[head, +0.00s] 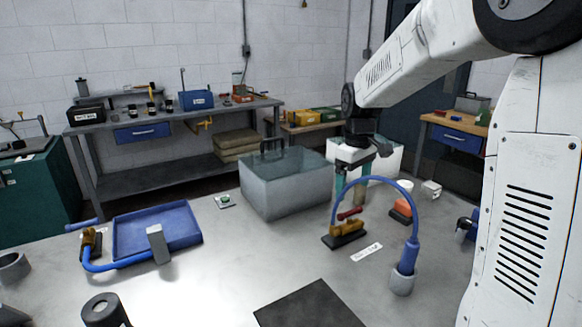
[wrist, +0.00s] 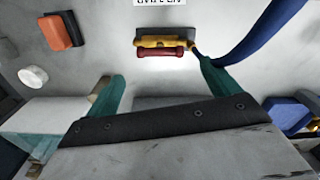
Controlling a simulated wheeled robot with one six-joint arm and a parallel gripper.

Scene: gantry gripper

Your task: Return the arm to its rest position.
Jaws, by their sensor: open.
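My arm reaches in from the right in the head view. My gripper (head: 350,184) hangs above the bench, its teal fingers pointing down. In the wrist view my gripper (wrist: 158,76) shows two teal fingers spread apart, with nothing between them. A brass valve (head: 346,229) with a red handle (head: 349,213) sits on a dark base just below and in front. The valve (wrist: 160,41) lies beyond the fingertips in the wrist view, apart from them. A blue hose (head: 388,181) arches close to the gripper and ends in a grey cup (head: 402,283); I cannot tell whether they touch.
A clear-walled tank (head: 285,190) stands left of the gripper. A blue tray (head: 152,231) and a second hose (head: 110,266) are at the left. An orange block (head: 401,213) and a white disc (head: 405,185) are at the right. The front middle holds a dark mat (head: 308,305).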

